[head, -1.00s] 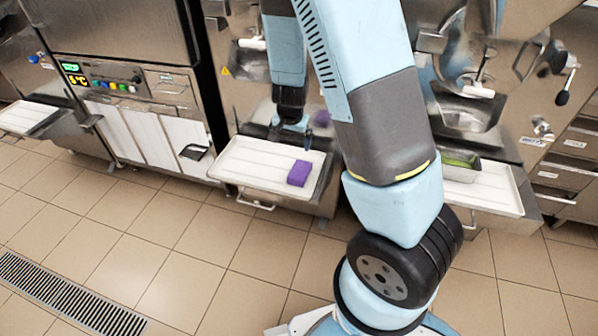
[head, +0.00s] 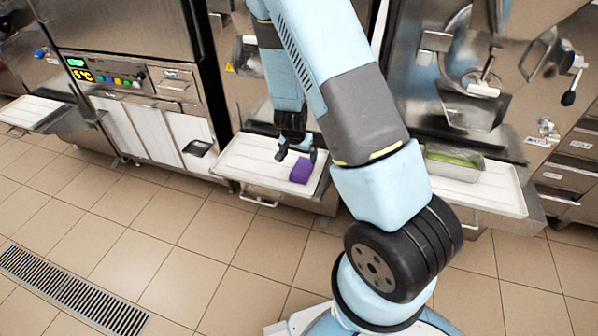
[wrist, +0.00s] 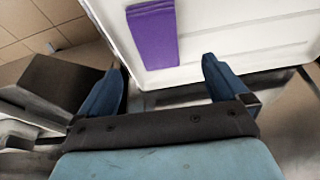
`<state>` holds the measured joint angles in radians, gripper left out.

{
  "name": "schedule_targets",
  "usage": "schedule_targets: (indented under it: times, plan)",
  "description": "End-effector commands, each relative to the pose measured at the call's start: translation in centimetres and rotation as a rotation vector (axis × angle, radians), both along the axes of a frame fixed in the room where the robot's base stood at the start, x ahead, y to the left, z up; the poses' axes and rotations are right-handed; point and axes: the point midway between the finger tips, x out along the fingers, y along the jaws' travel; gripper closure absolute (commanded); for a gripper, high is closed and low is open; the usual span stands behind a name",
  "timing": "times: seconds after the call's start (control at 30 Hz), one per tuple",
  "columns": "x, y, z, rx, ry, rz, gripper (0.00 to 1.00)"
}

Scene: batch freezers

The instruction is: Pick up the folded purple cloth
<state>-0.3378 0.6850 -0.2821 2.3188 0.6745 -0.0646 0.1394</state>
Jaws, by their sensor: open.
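The folded purple cloth (head: 301,170) lies on the right part of a white tray (head: 245,165) in front of the middle machine. In the wrist view the cloth (wrist: 154,36) lies flat near the tray's edge, beyond my fingertips and between their lines, nearer the left finger. My gripper (head: 296,155) is open and empty, pointing down over the tray just behind and left of the cloth in the head view. Its two blue fingers (wrist: 163,75) stand apart in the wrist view and do not touch the cloth. The gap in height cannot be told.
A metal pan with green contents (head: 455,160) stands on another white tray (head: 480,195) at the right. The machine front (head: 240,90) rises behind the cloth's tray. A tray handle (head: 258,199) sticks out in front. The tiled floor (head: 150,235) is clear, with a drain grate (head: 70,292).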

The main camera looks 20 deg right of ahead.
Motion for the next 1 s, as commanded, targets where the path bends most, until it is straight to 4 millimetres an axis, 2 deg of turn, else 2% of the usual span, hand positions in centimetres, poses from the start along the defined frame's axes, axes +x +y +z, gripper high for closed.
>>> schedule_targets:
  times: [0.2,0.47,0.8,1.0]
  plan:
    - [0.5,-0.5,-2.3,0.0,0.001,0.0,0.0]
    - [0.7,-0.7,-3.5,0.0,0.001,0.0,0.0]
    - [1.2,-1.3,-7.3,0.0,0.001,0.0,0.0]
    - [1.4,-1.5,-8.1,0.0,0.001,0.001,0.0]
